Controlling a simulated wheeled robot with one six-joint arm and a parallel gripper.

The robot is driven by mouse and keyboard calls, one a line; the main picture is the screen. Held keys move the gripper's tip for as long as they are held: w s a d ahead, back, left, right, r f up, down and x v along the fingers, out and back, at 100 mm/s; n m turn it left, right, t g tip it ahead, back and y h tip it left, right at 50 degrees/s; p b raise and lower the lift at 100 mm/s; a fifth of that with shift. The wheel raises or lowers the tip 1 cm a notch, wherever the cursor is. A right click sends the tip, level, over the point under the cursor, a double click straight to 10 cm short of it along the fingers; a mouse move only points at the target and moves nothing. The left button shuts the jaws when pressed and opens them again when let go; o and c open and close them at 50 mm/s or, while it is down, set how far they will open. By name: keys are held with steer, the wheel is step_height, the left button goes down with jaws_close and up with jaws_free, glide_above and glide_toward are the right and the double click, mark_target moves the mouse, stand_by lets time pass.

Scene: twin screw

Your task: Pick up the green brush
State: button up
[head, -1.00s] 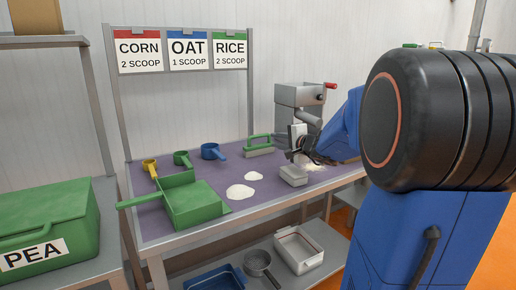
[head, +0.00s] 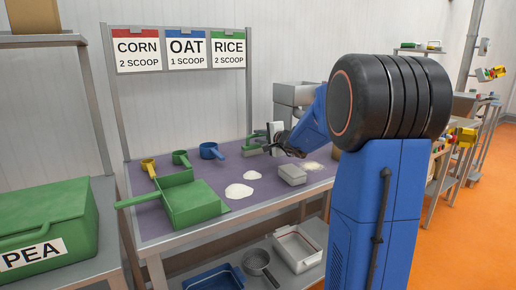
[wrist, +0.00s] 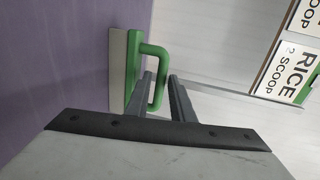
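The green brush (head: 251,146) stands at the back of the purple table top, partly hidden behind my gripper (head: 272,140) in the head view. In the wrist view the brush (wrist: 133,70) shows a green loop handle and a pale grey bristle strip along its left side. My gripper (wrist: 161,76) is open there, its two dark fingers pointing at the handle. The handle's outer bar lies in line with the gap between the fingertips. I cannot tell whether the fingers touch it.
A green dustpan (head: 193,203), yellow scoop (head: 149,166), green scoop (head: 181,158) and blue scoop (head: 210,151) lie left. A grey block (head: 292,175) and white powder piles (head: 239,191) are nearer the front. A grey hopper machine (head: 293,94) stands behind my arm. A sign rack (head: 180,74) backs the table.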

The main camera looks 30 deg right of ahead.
steer(key=w, duration=0.2)
steer(key=shift+w+f, duration=0.3)
steer(key=shift+w, duration=0.1)
jaws_close()
steer(key=shift+r, duration=0.15)
